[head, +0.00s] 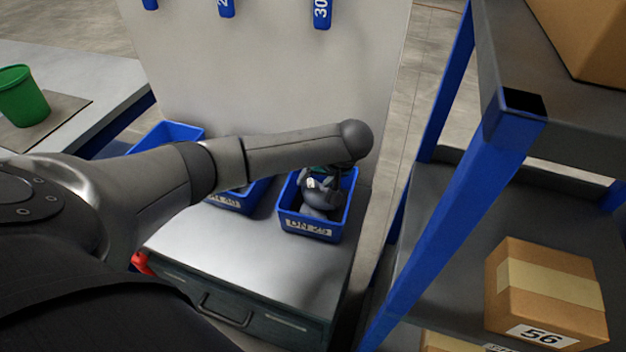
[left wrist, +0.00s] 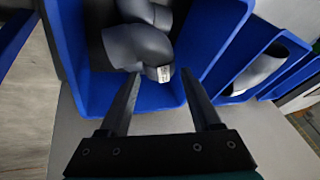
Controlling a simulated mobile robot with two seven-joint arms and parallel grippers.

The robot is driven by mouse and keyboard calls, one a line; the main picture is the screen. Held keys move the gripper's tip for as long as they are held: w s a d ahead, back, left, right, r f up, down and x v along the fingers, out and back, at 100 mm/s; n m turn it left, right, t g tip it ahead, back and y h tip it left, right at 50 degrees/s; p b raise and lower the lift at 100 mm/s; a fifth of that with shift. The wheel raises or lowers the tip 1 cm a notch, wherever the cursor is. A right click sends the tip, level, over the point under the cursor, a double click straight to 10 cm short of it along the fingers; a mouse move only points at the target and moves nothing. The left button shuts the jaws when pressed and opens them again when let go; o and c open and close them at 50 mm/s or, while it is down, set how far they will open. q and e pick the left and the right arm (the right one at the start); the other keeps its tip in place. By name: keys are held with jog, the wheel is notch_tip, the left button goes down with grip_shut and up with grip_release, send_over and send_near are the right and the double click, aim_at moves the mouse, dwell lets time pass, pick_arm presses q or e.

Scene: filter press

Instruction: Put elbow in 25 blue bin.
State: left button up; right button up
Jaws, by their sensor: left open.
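The blue bin marked DN 25 (head: 311,226) stands on the grey bench, at the right end of a row of blue bins. Dark grey elbow fittings lie inside it; one elbow (head: 314,197) with a small pale label shows there, and it also shows in the left wrist view (left wrist: 141,47). In that view the bin (left wrist: 98,93) surrounds the elbow. My left gripper (left wrist: 158,74) is open, its fingers apart over the bin's near wall, the labelled elbow just beyond the tips. In the head view my left arm partly hides the gripper. My right gripper is not visible.
Another blue bin (head: 234,203) stands to the left, partly behind my arm. A neighbouring bin holds a grey elbow (left wrist: 258,72). A blue-posted shelf (head: 458,200) with a carton marked 56 (head: 545,290) stands close on the right. A green bucket (head: 22,97) is at far left.

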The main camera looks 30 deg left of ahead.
pick_arm(q)
jog(key=p+v, duration=0.2)
jog(key=v, duration=0.6)
jog(key=shift+d+r, duration=0.1)
jog(key=shift+r, duration=0.2)
jog(key=shift+s+d+r+p, duration=0.1)
jog(key=shift+d+r+p, duration=0.15)
jog(key=shift+r+p, duration=0.15)
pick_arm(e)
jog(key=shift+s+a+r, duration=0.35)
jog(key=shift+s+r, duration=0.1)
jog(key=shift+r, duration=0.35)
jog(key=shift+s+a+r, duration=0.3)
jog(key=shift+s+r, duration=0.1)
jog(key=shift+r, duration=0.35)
